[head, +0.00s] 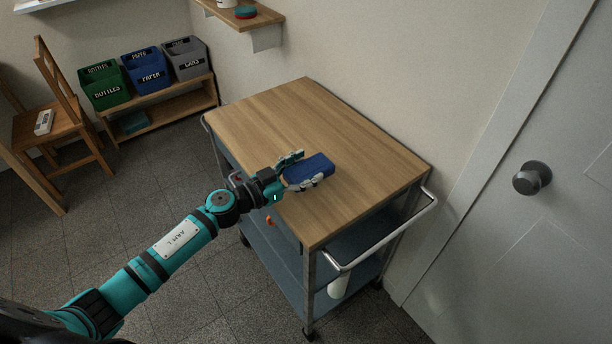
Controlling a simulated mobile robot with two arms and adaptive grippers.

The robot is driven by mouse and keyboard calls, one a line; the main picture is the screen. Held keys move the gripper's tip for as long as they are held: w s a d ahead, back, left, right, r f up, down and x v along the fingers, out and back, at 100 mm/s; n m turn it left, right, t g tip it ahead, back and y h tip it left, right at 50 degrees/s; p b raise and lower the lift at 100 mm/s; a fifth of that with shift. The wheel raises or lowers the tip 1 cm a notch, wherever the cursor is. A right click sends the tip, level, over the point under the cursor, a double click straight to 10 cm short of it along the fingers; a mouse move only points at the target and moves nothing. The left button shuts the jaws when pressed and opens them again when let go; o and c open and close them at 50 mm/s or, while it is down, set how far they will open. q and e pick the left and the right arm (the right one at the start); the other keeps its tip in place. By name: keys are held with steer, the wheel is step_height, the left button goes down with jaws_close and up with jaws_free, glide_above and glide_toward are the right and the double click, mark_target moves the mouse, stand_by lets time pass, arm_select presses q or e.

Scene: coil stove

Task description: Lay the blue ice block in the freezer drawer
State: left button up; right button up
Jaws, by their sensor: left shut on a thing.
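The blue ice block (312,168) is a flat dark-blue slab at the middle of the wooden top of a trolley (270,113). My left gripper (304,169) reaches in from the left and is shut on the block, with one finger on its far side and one on its near side. I cannot tell whether the block rests on the trolley top or is held just above it. The freezer drawer is not in view. My right gripper is not in view.
The trolley has a metal handle (385,236) and a lower shelf with a white item (339,286). A grey door (530,245) stands at the right. Green, blue and grey bins (148,72) and a chair (60,115) are at the back left. Floor left of the trolley is clear.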

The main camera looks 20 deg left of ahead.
mark_target(306, 177)
arm_select(q)
steer(key=shift+w+d+f+b, duration=0.1)
steer(key=shift+w+f+b, duration=0.1)
steer(key=shift+f, duration=0.25)
steer(key=shift+w+d+f+b, duration=0.1)
steer(key=shift+f+b, duration=0.1)
steer(key=shift+f, duration=0.2)
steer(key=shift+f+p, duration=0.3)
steer(key=shift+f, duration=0.3)
steer(key=shift+a+f, duration=0.1)
steer(key=shift+f, duration=0.1)
steer(key=o, duration=1.4)
